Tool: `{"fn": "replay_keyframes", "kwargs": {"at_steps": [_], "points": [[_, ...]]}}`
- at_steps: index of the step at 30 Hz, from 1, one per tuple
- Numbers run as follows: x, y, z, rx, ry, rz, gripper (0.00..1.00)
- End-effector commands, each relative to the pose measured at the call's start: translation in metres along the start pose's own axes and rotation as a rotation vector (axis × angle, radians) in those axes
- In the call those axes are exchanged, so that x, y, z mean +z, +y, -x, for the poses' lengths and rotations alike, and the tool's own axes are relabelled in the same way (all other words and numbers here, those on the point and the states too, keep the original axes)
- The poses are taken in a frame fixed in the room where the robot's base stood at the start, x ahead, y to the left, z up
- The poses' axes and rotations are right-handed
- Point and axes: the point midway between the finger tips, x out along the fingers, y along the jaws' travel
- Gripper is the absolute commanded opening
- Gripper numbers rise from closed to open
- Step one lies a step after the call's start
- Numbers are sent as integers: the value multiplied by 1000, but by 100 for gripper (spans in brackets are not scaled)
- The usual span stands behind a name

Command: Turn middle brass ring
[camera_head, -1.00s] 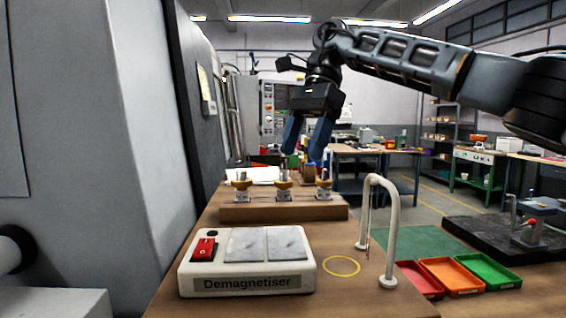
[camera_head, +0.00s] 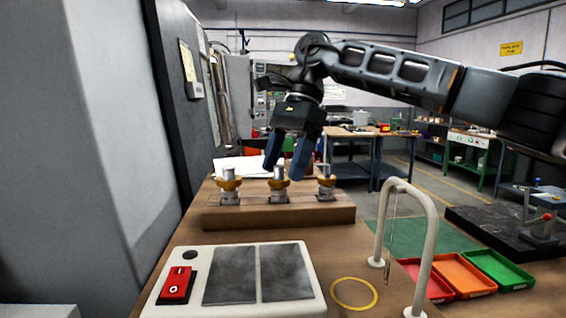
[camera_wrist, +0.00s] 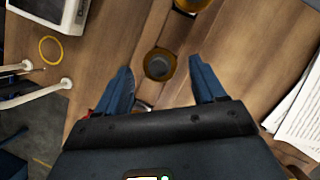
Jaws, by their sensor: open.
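Three brass rings sit on grey fittings in a row on a wooden block (camera_head: 330,215). They are the left ring (camera_head: 230,185), the middle ring (camera_head: 278,184) and the right ring (camera_head: 326,182). My gripper (camera_head: 283,172) is open and empty, pointing down at the middle ring. In the head view its blue fingertips are just above or level with that ring; contact cannot be told. In the wrist view the middle ring (camera_wrist: 159,64) lies between the spread fingertips (camera_wrist: 161,63). The left ring (camera_wrist: 192,3) is cut off at the top edge; the right one is mostly hidden by my gripper.
A demagnetiser (camera_head: 215,306) with a red switch stands in front of the block. A white curved stand (camera_head: 424,235) rises at the right, beside a yellow circle (camera_head: 354,293). Red, orange and green trays (camera_head: 498,270) lie further right. White paper (camera_head: 240,163) lies behind the block.

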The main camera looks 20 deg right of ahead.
Motion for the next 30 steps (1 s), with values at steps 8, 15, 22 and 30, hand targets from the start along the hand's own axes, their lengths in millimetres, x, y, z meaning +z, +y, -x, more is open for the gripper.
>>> {"fn": "replay_keyframes", "kwargs": {"at_steps": [8, 15, 22, 30], "points": [[0, 0, -10, -2, 0, 1, 69], [0, 0, -10, -1, 0, 0, 60], [0, 0, -10, -1, 0, 0, 38], [0, 0, -10, -1, 0, 1, 13]]}}
